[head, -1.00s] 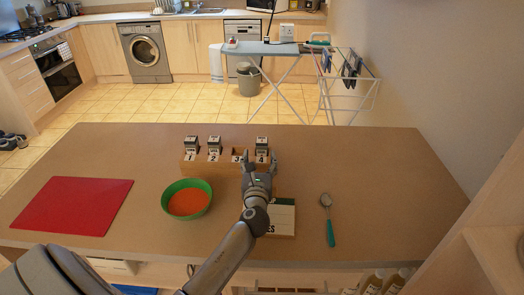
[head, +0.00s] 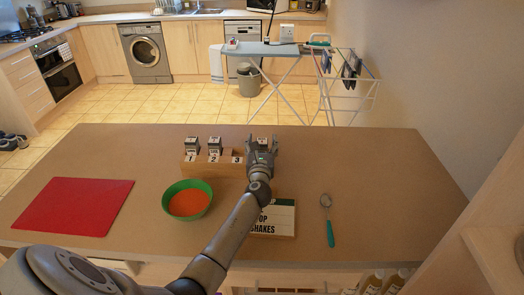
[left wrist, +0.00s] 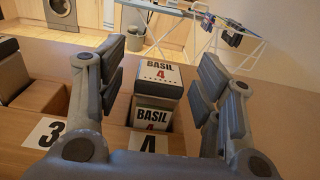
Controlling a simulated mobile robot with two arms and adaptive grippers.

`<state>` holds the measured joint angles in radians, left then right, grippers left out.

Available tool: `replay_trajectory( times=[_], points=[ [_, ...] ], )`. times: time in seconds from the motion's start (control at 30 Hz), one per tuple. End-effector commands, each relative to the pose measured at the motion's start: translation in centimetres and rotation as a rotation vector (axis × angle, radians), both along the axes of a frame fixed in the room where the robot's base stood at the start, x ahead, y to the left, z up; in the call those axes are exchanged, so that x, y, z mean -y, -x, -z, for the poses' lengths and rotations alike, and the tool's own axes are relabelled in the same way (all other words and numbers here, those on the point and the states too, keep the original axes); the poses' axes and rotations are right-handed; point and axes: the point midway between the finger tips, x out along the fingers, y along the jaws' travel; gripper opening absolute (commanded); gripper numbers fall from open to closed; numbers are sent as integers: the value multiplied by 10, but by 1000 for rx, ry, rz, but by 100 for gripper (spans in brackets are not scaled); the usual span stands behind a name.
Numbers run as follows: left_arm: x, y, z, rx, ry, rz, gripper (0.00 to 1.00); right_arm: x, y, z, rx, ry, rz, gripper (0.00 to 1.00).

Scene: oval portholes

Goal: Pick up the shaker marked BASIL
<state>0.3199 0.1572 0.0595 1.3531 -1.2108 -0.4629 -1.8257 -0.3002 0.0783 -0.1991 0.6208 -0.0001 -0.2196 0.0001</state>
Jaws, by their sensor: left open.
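The shaker marked BASIL (left wrist: 155,92) stands upright in slot 4 of the wooden rack in the left wrist view, with BASIL and 4 on its lid and front. In the head view its top (head: 262,141) shows just beyond my left gripper (head: 262,145). My left gripper is open; in the left wrist view its fingers (left wrist: 155,85) stand on either side of the shaker, with gaps to it. The rack (head: 210,169) has numbered slots; slot 3 looks empty. My right gripper is not in view.
Two other shakers (head: 192,146) (head: 214,146) stand in slots 1 and 2. A green bowl (head: 187,199) with orange contents, a red board (head: 72,205), a sign card (head: 274,217) and a spoon (head: 327,220) lie on the table. The table's right side is mostly clear.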

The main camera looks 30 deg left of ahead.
Motion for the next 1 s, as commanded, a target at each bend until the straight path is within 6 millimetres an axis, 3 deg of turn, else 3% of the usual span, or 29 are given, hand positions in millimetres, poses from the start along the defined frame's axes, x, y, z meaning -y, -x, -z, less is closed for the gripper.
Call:
replay_trajectory(
  times=[0.17,0.57,1.0],
  points=[
    [0,0,0,0,0,0,61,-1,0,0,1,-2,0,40],
    [0,0,0,0,0,0,11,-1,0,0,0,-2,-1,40],
    [0,0,-10,3,-2,0,10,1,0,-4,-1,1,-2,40]
  ],
)
